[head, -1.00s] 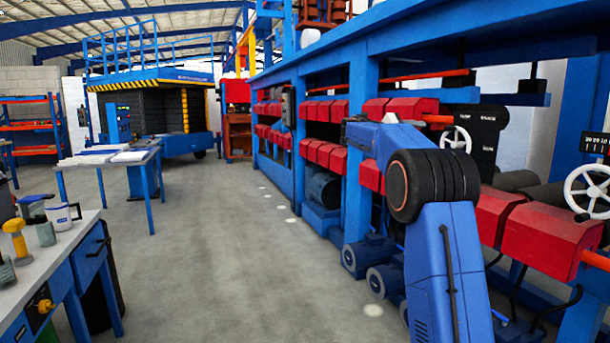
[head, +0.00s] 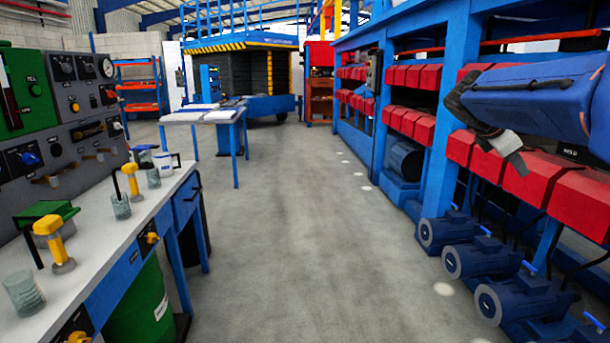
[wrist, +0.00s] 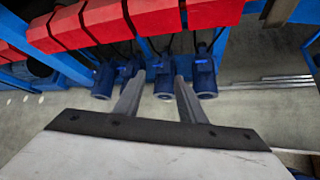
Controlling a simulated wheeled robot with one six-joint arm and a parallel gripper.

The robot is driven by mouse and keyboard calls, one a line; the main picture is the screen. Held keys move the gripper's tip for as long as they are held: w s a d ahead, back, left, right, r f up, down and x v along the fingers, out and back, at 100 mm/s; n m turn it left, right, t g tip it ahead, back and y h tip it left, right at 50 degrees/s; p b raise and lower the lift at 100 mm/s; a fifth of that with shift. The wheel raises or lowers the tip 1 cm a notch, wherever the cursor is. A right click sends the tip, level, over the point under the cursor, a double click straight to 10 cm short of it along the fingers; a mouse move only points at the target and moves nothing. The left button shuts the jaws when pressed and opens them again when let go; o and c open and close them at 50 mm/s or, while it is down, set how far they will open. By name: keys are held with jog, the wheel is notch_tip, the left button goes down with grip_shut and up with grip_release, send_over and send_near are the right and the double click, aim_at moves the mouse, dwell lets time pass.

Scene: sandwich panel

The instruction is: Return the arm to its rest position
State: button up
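My blue arm (head: 540,95) reaches in from the right edge of the head view, in front of the machine line. Blue motors and floor are seen beyond the fingertips. The rest of the arm is out of view.
A workbench (head: 90,270) with glass jars, a white mug (head: 163,163) and yellow-topped tools stands at the left. Red blocks (head: 535,180) and blue motors (head: 465,262) line the right. A blue-legged table (head: 205,116) stands farther back. The grey floor (head: 300,240) between is clear.

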jog(key=s+a+f+m+y, duration=0.5)
jog(key=s+a+f+m, duration=0.3)
jog(key=s+a+f, duration=0.3)
jog(key=s+a+f+m+t+y, duration=0.1)
jog(key=s+a+f+m+y, duration=0.3)
jog(key=s, duration=1.6)
jog(key=a+f+m, duration=0.4)
jog(key=a+f, duration=0.4)
jog(key=f, duration=0.3)
jog(key=shift+s+a+m+y, duration=0.2)
jog(key=shift+a+m+y, duration=0.05)
jog(key=shift+m+y, duration=0.15)
